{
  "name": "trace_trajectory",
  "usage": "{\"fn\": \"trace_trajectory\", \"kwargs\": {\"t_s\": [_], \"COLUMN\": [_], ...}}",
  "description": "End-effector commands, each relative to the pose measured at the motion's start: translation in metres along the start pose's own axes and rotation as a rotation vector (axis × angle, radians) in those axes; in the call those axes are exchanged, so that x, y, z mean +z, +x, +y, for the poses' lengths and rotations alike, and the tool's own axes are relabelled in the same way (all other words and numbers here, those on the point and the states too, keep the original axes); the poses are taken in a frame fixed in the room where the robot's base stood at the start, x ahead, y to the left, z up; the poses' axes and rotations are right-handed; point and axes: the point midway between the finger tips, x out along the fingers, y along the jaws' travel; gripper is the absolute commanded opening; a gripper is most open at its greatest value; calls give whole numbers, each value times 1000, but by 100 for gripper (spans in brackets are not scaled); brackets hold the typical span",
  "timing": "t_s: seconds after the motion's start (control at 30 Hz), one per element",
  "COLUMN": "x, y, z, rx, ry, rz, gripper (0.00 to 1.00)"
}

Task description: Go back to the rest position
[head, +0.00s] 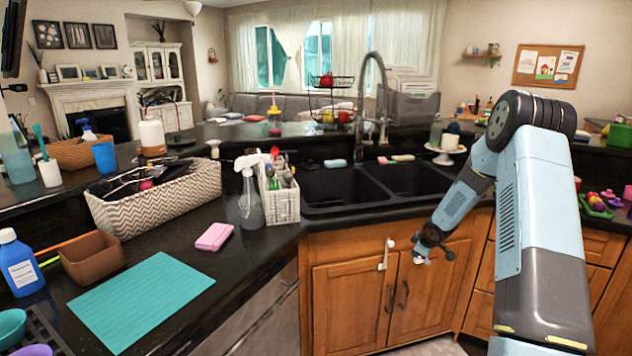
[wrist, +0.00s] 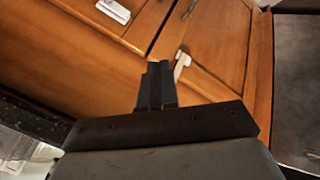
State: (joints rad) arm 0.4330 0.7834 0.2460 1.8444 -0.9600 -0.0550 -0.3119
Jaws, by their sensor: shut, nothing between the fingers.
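My arm rises at the right of the head view and bends down to the left. My gripper (head: 421,257) hangs in front of the wooden cabinet doors (head: 345,303) below the double sink (head: 365,190). In the wrist view my gripper (wrist: 158,68) is shut, with its fingers together and nothing between them. The cabinet doors (wrist: 225,35) fill much of the wrist view. A white latch (head: 386,254) hangs on the left door, to the left of my gripper. Whether my gripper touches the doors I cannot tell.
The dark counter holds a spray bottle (head: 250,195), a white caddy (head: 280,195), a pink sponge (head: 214,237), a woven basket (head: 155,205) and a teal mat (head: 140,300). A tall faucet (head: 383,85) stands behind the sink. Colourful items (head: 603,204) lie on the right counter.

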Motion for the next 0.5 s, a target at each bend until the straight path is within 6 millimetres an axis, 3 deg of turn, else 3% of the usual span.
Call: {"fn": "trace_trajectory", "kwargs": {"t_s": [0.03, 0.27, 0.5], "x": [-8, -29, -48], "y": [-19, -95, -177], "z": [6, 19, 19], "rx": [15, 66, 114], "ry": [8, 81, 171], "rz": [-15, -90, -151], "gripper": [0, 0, 0]}}
